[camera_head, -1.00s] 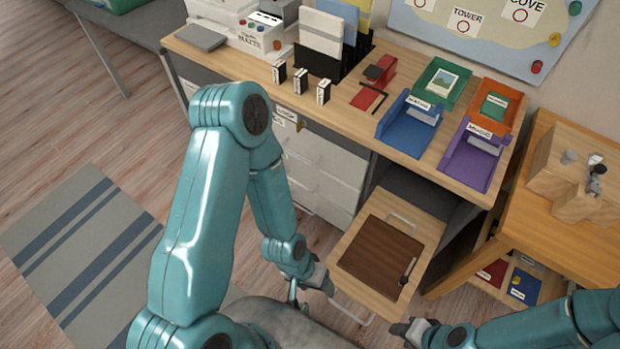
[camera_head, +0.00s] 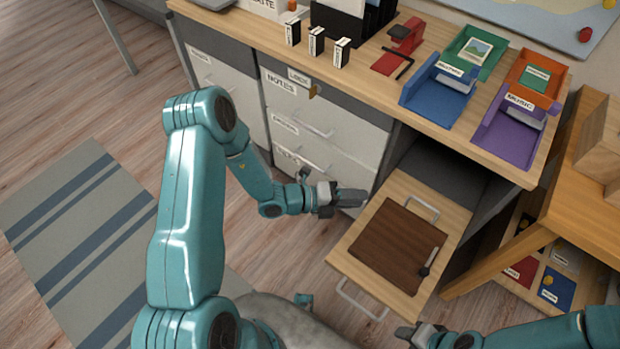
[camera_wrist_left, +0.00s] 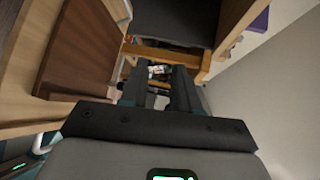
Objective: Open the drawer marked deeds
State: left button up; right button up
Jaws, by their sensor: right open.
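The desk has a column of grey drawers. The top one, marked NOTES (camera_head: 335,115), is closed, with a LOCK label (camera_head: 299,76) and a small brown piece (camera_head: 314,91) above it. A middle drawer (camera_head: 335,150) and a lower drawer (camera_head: 288,160) sit below it, both closed; their labels are too small to read. Another closed drawer front (camera_head: 225,85) is to the left, its label unclear. I cannot tell which is marked deeds. My left gripper (camera_head: 350,198) is in front of the lower drawers, empty; its fingers are apart in the left wrist view (camera_wrist_left: 161,90). My right gripper (camera_head: 408,332) is open and empty, low in front.
A wooden tray (camera_head: 350,262) with handles and a brown board (camera_head: 395,245) lies just right of my left gripper. A tool (camera_head: 428,263) lies on the board. A wooden side table (camera_head: 590,210) stands at right. Open floor and a striped rug (camera_head: 80,240) are at left.

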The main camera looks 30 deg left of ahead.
pick_arm(q)
jog(key=w+a+f+n+t+y+b, duration=0.45)
jog(key=a+f, duration=0.25)
jog(key=a, duration=0.3)
jog(key=n+y+b, duration=0.5)
jog(key=y+b, duration=0.1)
jog(key=b, duration=0.2)
send_near(310, 163)
jog(key=shift+t, duration=0.35)
jog(key=b+x, duration=0.2)
jog(key=x, duration=0.1)
jog(key=b+x, duration=0.2)
jog(key=x, duration=0.1)
jog(key=f+b+x, duration=0.1)
jog(key=b+x, duration=0.1)
jog(key=x, duration=0.2)
jog(key=shift+f, duration=0.1)
pick_arm(e)
notch_tip(310, 163, down, 22)
jog(key=w+d, duration=0.1)
jog(key=w, duration=0.1)
jog(key=shift+w+d+r+t, duration=0.2)
jog(key=shift+w+r+t, duration=0.05)
jog(key=shift+t, duration=0.15)
pick_arm(q)
jog(key=shift+s, duration=0.1)
grip_shut()
